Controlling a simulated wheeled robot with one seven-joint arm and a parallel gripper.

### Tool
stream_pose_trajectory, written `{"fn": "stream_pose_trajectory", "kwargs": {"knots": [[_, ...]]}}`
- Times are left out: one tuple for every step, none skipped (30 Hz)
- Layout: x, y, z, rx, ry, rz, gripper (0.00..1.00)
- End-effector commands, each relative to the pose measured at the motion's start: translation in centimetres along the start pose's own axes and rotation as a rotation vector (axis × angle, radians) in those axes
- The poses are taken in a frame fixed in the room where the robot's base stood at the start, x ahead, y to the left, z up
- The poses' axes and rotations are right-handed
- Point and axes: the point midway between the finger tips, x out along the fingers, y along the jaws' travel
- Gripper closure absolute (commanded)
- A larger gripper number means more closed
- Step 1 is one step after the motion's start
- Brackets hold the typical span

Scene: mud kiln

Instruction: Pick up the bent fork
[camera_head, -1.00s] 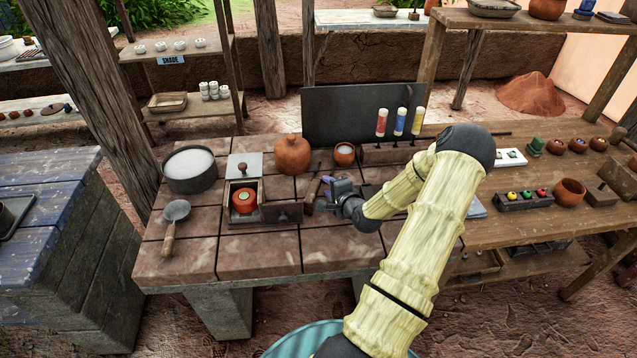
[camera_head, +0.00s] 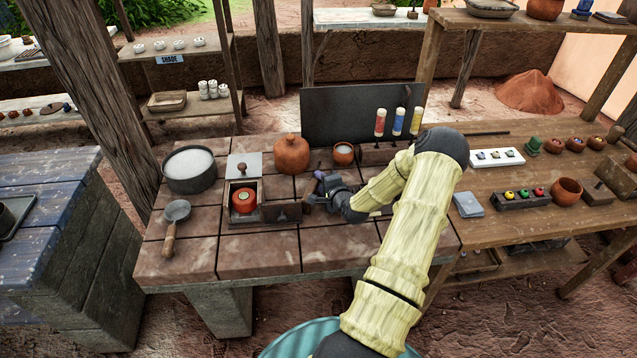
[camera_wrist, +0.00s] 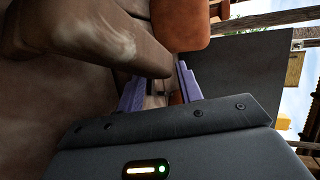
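My gripper (camera_head: 314,186) is low over the brick-topped table (camera_head: 258,256), just right of a small open box (camera_head: 244,220) with an orange-red pot in it. In the wrist view its purple fingers (camera_wrist: 160,92) stand apart. Small dark and brown shapes show in the gap between them, too hidden to name. I cannot surely make out the bent fork in either view. A dark brown piece by the fingers in the head view is partly covered by the gripper. A thick brown block edge (camera_wrist: 95,40) fills the upper left of the wrist view, close to the fingers.
A round clay jar (camera_head: 291,155) stands behind my gripper, and a small clay cup (camera_head: 343,154) is to its right. A dark upright board (camera_head: 345,112) closes off the back. A ladle (camera_head: 172,225) and a pan of white stuff (camera_head: 189,168) are at left. The table's front is clear.

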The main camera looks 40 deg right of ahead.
Motion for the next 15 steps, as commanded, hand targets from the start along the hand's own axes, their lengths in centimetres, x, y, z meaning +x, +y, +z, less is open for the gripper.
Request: {"fn": "stream_pose_trajectory", "kwargs": {"knots": [[0.02,0.0,0.07,0.0,-0.001,0.0,0.64],[0.02,0.0,0.09,0.0,-0.001,0.0,0.64],[0.02,0.0,0.1,0.0,-0.001,0.0,0.7],[0.02,0.0,0.1,0.0,-0.002,0.0,0.76],[0.02,0.0,0.11,0.0,-0.002,0.0,0.82],[0.02,0.01,0.1,0.0,-0.002,0.0,0.89],[0.01,0.02,0.09,0.0,-0.002,0.001,0.95],[0.01,0.04,0.09,0.0,-0.001,0.001,0.99],[0.01,-0.03,0.07,0.0,-0.001,-0.001,1.0],[0.0,-0.02,0.07,0.0,-0.001,0.0,1.0],[0.0,-0.01,0.06,0.0,-0.001,0.0,1.0],[-0.01,0.0,0.04,0.0,-0.001,0.0,1.0],[-0.02,0.01,0.03,0.0,-0.001,0.0,1.0],[-0.03,0.0,0.02,0.0,-0.001,0.0,1.0],[-0.05,-0.05,0.01,0.0,0.0,0.0,1.0]]}}
